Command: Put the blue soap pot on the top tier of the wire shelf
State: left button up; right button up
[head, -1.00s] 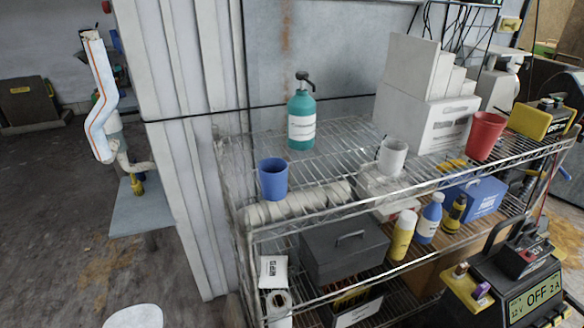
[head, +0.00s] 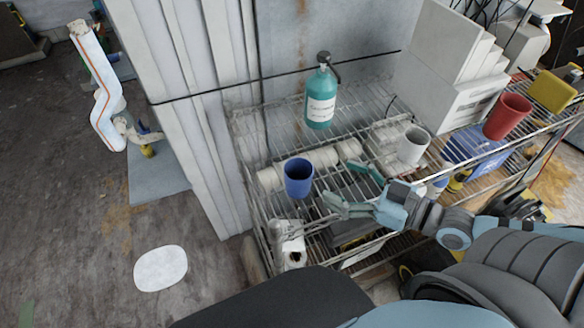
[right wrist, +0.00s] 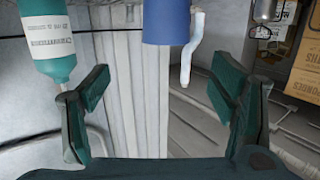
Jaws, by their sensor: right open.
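The blue soap pot (head: 298,178) looks like a plain blue cup. It stands upright at the front left of the top tier of the wire shelf (head: 262,128). My right gripper (head: 340,182) is open and empty, just right of the pot, with its fingers pointing left towards it. The fingers look apart from the pot. In the right wrist view the pot (right wrist: 171,20) shows at the top edge, beyond the open fingers and partly cut off. My left gripper is not in view.
A teal pump bottle (head: 320,95) stands behind the pot. A white cup (head: 413,145) and a red cup (head: 507,116) stand to the right, near white boxes (head: 440,60). A white roll (head: 270,178) lies near the pot. A ribbed wall panel (head: 185,100) rises left of the shelf.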

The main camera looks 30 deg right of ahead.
aim_at(287, 165)
jog(key=b+x, duration=0.1)
jog(key=x, duration=0.1)
jog(key=b+x, duration=0.2)
jog(key=shift+w+a+f, duration=0.2)
jog(key=shift+a+f, duration=0.1)
jog(key=shift+f, duration=0.2)
jog(key=b+x, duration=0.2)
jog(key=x, duration=0.3)
jog(key=shift+w+a, duration=0.1)
jog(key=shift+a, duration=0.15)
jog(key=shift+w+a, duration=0.3)
jog(key=shift+w, duration=0.05)
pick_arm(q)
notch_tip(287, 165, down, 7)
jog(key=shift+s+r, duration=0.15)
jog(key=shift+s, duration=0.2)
pick_arm(e)
jog(key=shift+s, duration=0.1)
jog(key=c, duration=1.3)
jog(key=shift+o, duration=0.2)
